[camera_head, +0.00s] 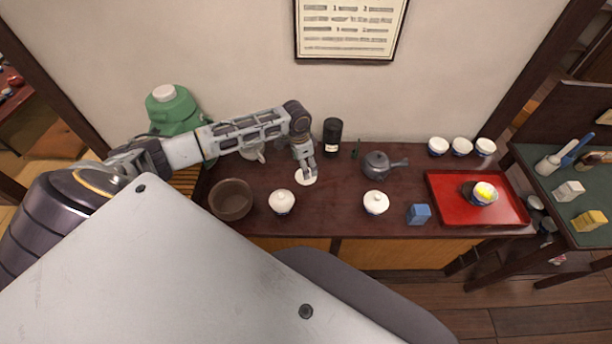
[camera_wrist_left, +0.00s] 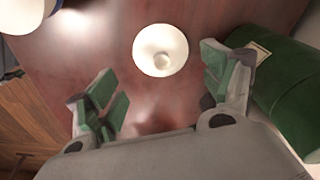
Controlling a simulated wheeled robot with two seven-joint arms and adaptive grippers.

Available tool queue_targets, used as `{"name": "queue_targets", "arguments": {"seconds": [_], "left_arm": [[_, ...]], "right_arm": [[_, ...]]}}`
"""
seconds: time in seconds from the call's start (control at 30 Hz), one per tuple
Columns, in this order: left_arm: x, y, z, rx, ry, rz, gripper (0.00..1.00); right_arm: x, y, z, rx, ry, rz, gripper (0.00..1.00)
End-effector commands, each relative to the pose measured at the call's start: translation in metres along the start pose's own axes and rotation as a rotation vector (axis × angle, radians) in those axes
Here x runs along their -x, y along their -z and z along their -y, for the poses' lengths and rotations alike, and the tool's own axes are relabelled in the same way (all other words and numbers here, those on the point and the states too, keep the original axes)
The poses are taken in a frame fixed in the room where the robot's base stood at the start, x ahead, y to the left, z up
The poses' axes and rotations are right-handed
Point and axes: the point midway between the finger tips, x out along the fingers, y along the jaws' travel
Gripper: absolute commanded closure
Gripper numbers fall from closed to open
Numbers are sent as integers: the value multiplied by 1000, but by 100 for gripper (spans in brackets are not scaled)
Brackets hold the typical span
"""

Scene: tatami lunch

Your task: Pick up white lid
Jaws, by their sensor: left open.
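A round white lid (camera_head: 300,179) with a small knob lies on the dark wooden table (camera_head: 335,222). In the left wrist view the lid (camera_wrist_left: 160,50) lies beyond the fingertips, roughly centred between them. My left gripper (camera_head: 306,168) is just above the lid and partly covers it in the head view. In the left wrist view the left gripper (camera_wrist_left: 160,82) is open and empty, its green pads spread wide. Two white lidded cups, one on the left (camera_head: 281,203) and one on the right (camera_head: 376,203), stand nearer the table's front. My right gripper is not in view.
A dark canister (camera_head: 332,138) stands close behind the gripper; it looks green in the wrist view (camera_wrist_left: 283,85). A brown bowl (camera_head: 231,200) is at left. A grey teapot (camera_head: 378,164), blue box (camera_head: 418,214) and red tray (camera_head: 445,210) are to the right.

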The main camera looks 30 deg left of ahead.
Motion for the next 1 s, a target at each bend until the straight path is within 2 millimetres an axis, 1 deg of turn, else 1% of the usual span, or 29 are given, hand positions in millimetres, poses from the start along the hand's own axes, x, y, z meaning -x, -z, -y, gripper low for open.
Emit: {"name": "queue_targets", "arguments": {"seconds": [0.27, 0.37, 0.7, 0.83, 1.0], "left_arm": [[-4, 0, 0, 1, -1, 1, 18], [-11, 0, 0, 1, -2, 2, 18], [-46, 0, 2, 0, -1, 1, 18], [-51, 0, 2, 0, 0, 0, 18], [-52, 0, 2, -1, 1, 0, 18]], "right_arm": [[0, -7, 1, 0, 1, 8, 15], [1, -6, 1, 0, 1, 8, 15], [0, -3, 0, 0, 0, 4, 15], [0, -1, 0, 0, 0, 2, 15], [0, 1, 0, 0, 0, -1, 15]]}}
